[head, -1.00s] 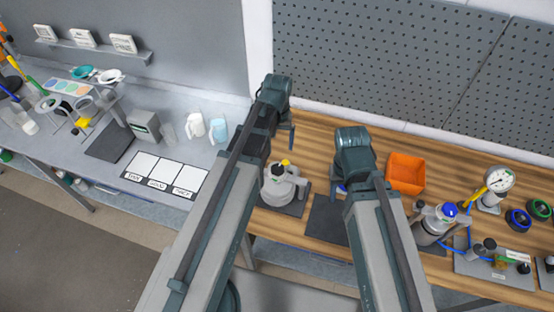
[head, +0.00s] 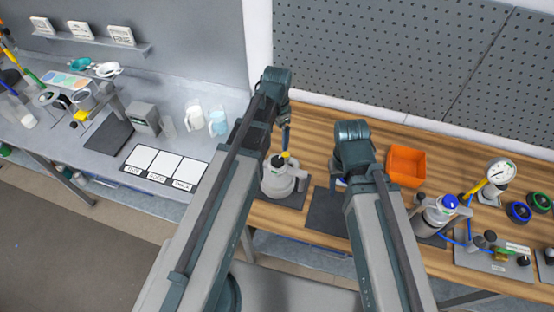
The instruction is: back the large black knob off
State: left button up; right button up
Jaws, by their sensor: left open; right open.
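A grey-white drum (head: 279,182) stands on a dark mat on the wooden bench, with a small dark knob (head: 276,161) and a yellow part (head: 285,155) on its top. My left gripper (head: 286,146) points down just above this top, open; I cannot tell whether it touches anything. My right gripper (head: 340,183) is mostly hidden behind its own wrist, over the dark mat to the right, and is open. A second, metallic drum (head: 436,217) at the right has a blue cap (head: 449,202) and a small black part. I cannot tell which part is the large black knob.
An orange bin (head: 406,167) stands behind my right gripper. The dark mat (head: 326,211) between the drums looks bare where visible. A pegboard rises behind the bench.

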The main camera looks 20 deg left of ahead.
aim_at(278, 161)
pick_arm(q)
notch_tip(278, 161, down, 13)
jog(key=b, duration=1.2)
jog(key=shift+r, duration=0.1)
jog(key=c, duration=1.4)
jog(key=n, duration=0.6)
jog(key=shift+d+n, duration=0.1)
jog(key=shift+n, duration=0.2)
jog(key=n, duration=0.5)
jog(key=shift+s+n, duration=0.1)
jog(key=shift+n, duration=0.3)
jog(key=shift+d+n, duration=0.1)
jog(key=shift+n, duration=0.2)
